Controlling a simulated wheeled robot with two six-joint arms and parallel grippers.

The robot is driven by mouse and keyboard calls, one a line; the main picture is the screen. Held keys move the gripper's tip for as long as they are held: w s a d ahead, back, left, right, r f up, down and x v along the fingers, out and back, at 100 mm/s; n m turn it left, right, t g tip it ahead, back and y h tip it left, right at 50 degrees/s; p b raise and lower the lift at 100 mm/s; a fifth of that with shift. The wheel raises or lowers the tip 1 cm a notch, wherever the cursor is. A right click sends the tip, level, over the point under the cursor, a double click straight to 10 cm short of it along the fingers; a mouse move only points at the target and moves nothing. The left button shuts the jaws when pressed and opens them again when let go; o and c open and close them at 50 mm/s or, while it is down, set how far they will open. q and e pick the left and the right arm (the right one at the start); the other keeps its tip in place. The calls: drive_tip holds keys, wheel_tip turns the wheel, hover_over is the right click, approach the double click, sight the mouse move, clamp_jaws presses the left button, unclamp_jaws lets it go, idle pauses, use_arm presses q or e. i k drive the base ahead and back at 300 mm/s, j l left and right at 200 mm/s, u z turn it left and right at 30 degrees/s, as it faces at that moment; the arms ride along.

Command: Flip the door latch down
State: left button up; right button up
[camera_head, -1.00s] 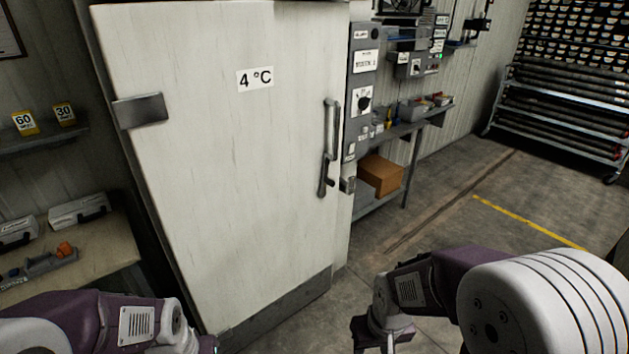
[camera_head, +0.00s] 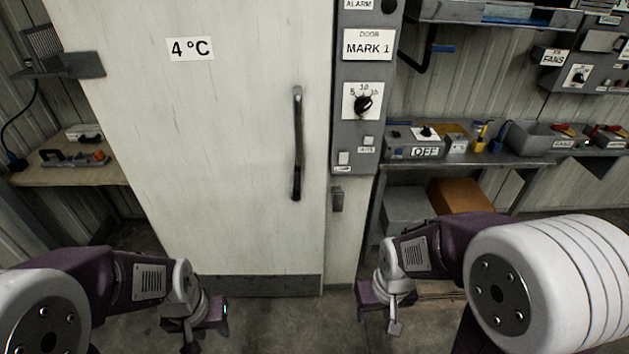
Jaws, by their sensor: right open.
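The white cold-room door (camera_head: 235,210) with a "4 °C" sign stands upright and looks closed. A long dark vertical handle (camera_head: 298,145) is on its right side, with a thicker dark lower end. A small grey latch piece (camera_head: 337,198) is on the frame just right of the door edge; I cannot tell its exact position. My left gripper (camera_head: 203,325) is low in front of the door, below and left of the handle; its jaw opening is unclear. My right gripper (camera_head: 379,306) is open and empty, below and right of the latch piece. Neither gripper touches door or latch.
A grey control panel (camera_head: 352,150) marked "DOOR MARK 1" is right of the door. A shelf bench (camera_head: 470,162) with boxes and a cardboard box (camera_head: 460,195) is further right. A side table (camera_head: 85,176) is at left. Floor before the door is clear.

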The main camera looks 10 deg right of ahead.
sight(297, 184)
drive_tip(key=l+u, duration=0.15)
drive_tip(key=l, duration=0.3)
drive_tip(key=k+l+u, duration=0.15)
drive_tip(key=l, duration=0.3)
drive_tip(key=i+u, duration=0.1)
drive_tip(key=i, duration=0.95)
